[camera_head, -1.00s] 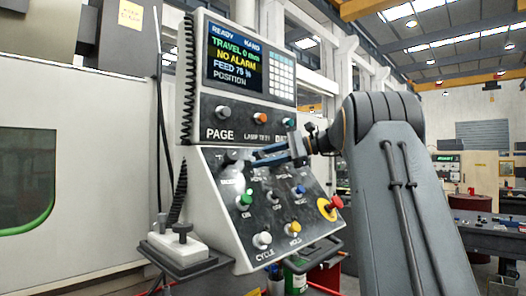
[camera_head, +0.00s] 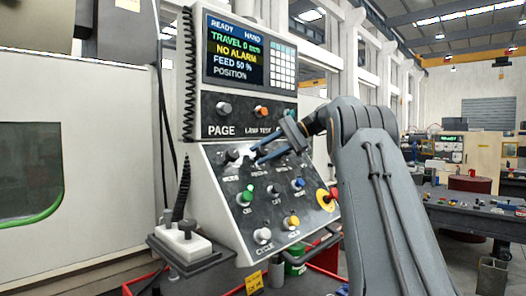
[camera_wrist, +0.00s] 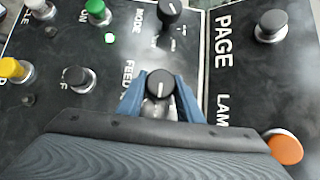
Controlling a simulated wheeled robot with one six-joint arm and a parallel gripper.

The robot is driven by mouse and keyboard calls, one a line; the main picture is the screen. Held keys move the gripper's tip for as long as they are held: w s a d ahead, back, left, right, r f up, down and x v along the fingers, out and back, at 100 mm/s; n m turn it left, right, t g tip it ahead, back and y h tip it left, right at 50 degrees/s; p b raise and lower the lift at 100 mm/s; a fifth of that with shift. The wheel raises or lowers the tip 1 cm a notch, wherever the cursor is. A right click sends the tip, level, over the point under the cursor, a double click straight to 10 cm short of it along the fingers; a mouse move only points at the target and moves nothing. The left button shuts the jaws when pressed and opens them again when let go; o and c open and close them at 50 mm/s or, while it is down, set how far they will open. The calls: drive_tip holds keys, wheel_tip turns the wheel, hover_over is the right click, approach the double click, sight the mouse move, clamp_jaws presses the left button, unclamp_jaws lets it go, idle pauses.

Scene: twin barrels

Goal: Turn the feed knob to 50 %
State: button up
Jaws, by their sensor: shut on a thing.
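The feed knob (camera_wrist: 160,86) is a black round knob with a white pointer line, beside the partly covered "FEED" label. My gripper (camera_wrist: 161,97) has its two blue fingers on either side of this knob and is shut on it. In the head view my gripper (camera_head: 255,158) reaches in from the right to the upper row of the sloped panel (camera_head: 215,185) and mostly hides the knob. The screen (camera_head: 235,52) reads "FEED 50 %", "NO ALARM" and "TRAVEL 0 mm".
The black mode knob (camera_wrist: 170,12) is close beside the feed knob. A lit green button (camera_head: 246,190), a yellow button (camera_head: 291,222) and a red emergency stop (camera_head: 332,195) stick out lower down. An orange lamp-test button (camera_head: 261,111) is above.

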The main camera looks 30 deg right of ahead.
idle(0.3)
drive_tip(key=o, duration=1)
drive_tip(key=shift+b+v, duration=0.45)
drive_tip(key=shift+v, duration=3.4)
drive_tip(key=shift+f, duration=0.15)
